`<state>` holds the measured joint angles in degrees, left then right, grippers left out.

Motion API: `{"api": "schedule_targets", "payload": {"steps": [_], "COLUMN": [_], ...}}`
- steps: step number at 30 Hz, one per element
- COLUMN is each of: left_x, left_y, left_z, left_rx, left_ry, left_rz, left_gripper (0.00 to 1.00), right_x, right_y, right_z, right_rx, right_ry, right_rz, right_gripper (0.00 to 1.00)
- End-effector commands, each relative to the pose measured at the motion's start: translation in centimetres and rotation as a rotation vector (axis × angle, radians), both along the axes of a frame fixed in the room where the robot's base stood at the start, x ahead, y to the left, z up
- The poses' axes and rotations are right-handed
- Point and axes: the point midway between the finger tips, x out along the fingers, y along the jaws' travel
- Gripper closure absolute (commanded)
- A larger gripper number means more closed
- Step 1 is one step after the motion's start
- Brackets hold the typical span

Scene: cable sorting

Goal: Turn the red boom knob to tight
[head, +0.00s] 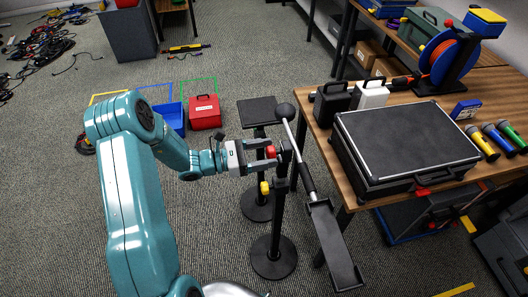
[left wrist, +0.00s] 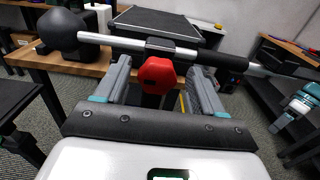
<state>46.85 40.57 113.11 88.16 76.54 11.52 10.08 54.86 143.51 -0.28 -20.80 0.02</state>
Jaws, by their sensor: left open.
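The red boom knob (head: 271,152) is on the clamp at the top of a black stand (head: 276,225). In the left wrist view the red knob (left wrist: 157,76) sits between my open fingers, just below the boom pole (left wrist: 150,46). My left gripper (head: 275,157) reaches in from the left, with one finger on each side of the knob. It is open, and I cannot tell whether a finger touches the knob. The boom has a dark ball (head: 285,111) at one end and a black handle section toward the other.
A wooden table (head: 318,130) at the right carries a black case (head: 405,140), a cable reel and several microphones. A red box (head: 205,112) and a blue bin stand on the floor behind.

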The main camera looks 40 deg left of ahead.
Motion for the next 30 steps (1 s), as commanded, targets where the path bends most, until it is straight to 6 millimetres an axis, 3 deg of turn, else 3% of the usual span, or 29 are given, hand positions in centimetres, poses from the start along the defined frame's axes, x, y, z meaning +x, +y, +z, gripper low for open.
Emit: {"api": "schedule_targets", "payload": {"steps": [1,6,17,30], "left_x": [0.0,0.0,-0.1,-0.2], "left_y": [0.0,0.0,0.0,-0.1], "left_z": [0.0,0.0,-0.3,-0.9], "left_rx": [0.0,0.0,0.033,0.284], "left_ry": [0.0,0.0,-0.027,-0.24], "left_rz": [0.0,0.0,-0.001,-0.001], "left_gripper": [0.31,0.86,0.86,0.86], "right_x": [0.0,0.0,0.0,0.0], "right_y": [0.0,0.0,0.0,0.0], "right_z": [0.0,0.0,-0.9,-6.5], "right_rx": [0.0,0.0,0.0,0.0], "right_ry": [0.0,0.0,0.0,0.0], "right_rz": [0.0,0.0,0.0,0.0], "right_gripper": [0.57,0.57,0.57,0.57]}}
